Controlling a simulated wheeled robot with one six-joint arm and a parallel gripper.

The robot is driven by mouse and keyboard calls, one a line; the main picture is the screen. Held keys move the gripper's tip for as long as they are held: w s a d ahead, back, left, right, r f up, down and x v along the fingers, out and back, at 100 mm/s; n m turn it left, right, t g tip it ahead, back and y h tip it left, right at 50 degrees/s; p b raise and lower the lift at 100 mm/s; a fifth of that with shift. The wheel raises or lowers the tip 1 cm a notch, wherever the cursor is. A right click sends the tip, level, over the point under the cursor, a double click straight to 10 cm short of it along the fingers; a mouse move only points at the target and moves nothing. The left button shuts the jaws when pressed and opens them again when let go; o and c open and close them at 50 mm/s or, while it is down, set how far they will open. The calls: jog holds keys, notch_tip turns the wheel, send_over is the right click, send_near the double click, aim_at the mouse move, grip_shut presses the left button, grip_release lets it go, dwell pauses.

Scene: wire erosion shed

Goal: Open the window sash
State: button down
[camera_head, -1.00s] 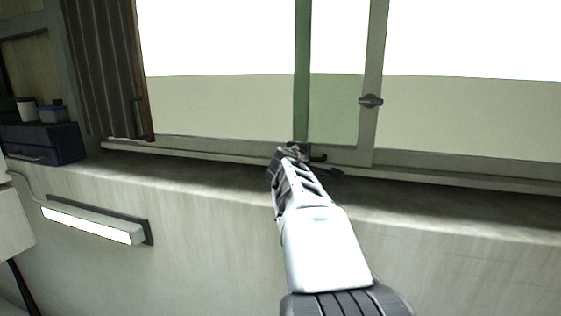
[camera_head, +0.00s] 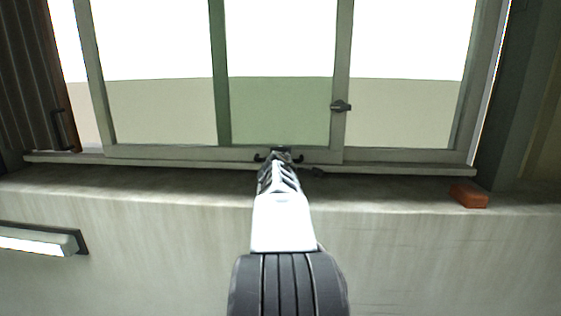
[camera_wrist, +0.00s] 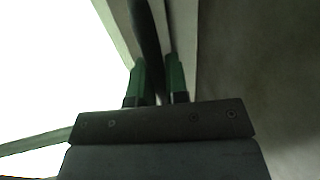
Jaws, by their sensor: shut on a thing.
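The window sash (camera_head: 97,80) is a grey framed pane at the front of the window. Its right stile carries a dark latch (camera_head: 341,106). It overlaps the other pane, and the overlap looks green. A narrow open gap shows between its left stile and the brown shutter. A dark bar handle (camera_head: 260,158) sits on its bottom rail. My gripper (camera_head: 281,153) is at this handle, mostly covering its middle. In the wrist view, my green-tipped fingers (camera_wrist: 157,78) stand on both sides of the dark bar (camera_wrist: 148,35) and are shut on it.
A sill (camera_head: 390,190) runs below the window, with an orange-red block (camera_head: 468,196) at its right. A ribbed brown shutter (camera_head: 30,80) stands at the left. A lit strip lamp (camera_head: 35,242) is on the wall at lower left.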

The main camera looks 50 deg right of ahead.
jog(key=shift+f, duration=0.1)
jog(key=c, duration=1.1)
grip_release()
jog(key=v, duration=1.3)
jog(key=shift+s+a, duration=0.25)
jog(key=shift+a, duration=0.05)
